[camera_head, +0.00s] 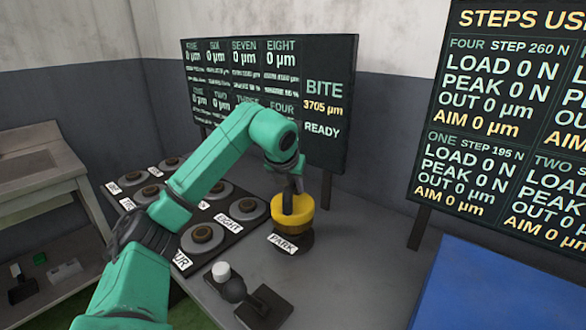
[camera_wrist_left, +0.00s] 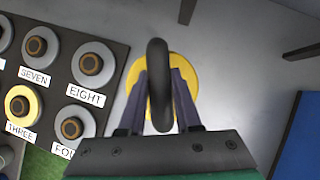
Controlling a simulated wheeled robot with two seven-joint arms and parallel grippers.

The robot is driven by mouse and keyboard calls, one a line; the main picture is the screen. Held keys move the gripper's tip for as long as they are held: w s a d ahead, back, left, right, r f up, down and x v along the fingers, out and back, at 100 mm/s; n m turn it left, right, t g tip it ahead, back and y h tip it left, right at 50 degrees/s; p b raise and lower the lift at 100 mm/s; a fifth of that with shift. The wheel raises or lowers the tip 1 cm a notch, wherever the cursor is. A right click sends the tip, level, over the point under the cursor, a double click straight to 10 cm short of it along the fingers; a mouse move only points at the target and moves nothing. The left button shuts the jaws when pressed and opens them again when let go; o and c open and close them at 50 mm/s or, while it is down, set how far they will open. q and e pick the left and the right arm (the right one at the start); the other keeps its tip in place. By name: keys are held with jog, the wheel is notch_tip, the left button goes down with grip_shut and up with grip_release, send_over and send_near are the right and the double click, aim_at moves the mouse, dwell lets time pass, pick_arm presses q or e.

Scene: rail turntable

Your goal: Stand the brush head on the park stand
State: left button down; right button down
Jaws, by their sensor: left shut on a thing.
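The brush head (camera_head: 293,212) is a yellow round piece under my left gripper (camera_head: 290,190). In the left wrist view the yellow disc (camera_wrist_left: 188,75) shows behind a dark upright handle (camera_wrist_left: 159,85). My left gripper (camera_wrist_left: 160,110) is shut on that handle, one finger on each side. The park stand (camera_head: 290,240), a dark round base with a PARK label, is directly below the brush head. The brush head looks upright and at or just above the stand; I cannot tell whether they touch. My right gripper is not in view.
A dark panel of round labelled stations (camera_head: 203,238) lies left of the stand. A small dark device with a white cap (camera_head: 221,271) and a dark block (camera_head: 264,308) stand in front. Display boards (camera_head: 270,95) rise behind. A blue surface (camera_head: 500,285) is at right.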

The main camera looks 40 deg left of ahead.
aim_at(294, 200)
pick_arm(q)
jog(key=shift+f, duration=1.7)
jog(key=shift+d+f+b, duration=0.1)
jog(key=shift+f+b, duration=0.05)
jog(key=shift+b, duration=0.15)
jog(key=c, duration=0.6)
grip_release()
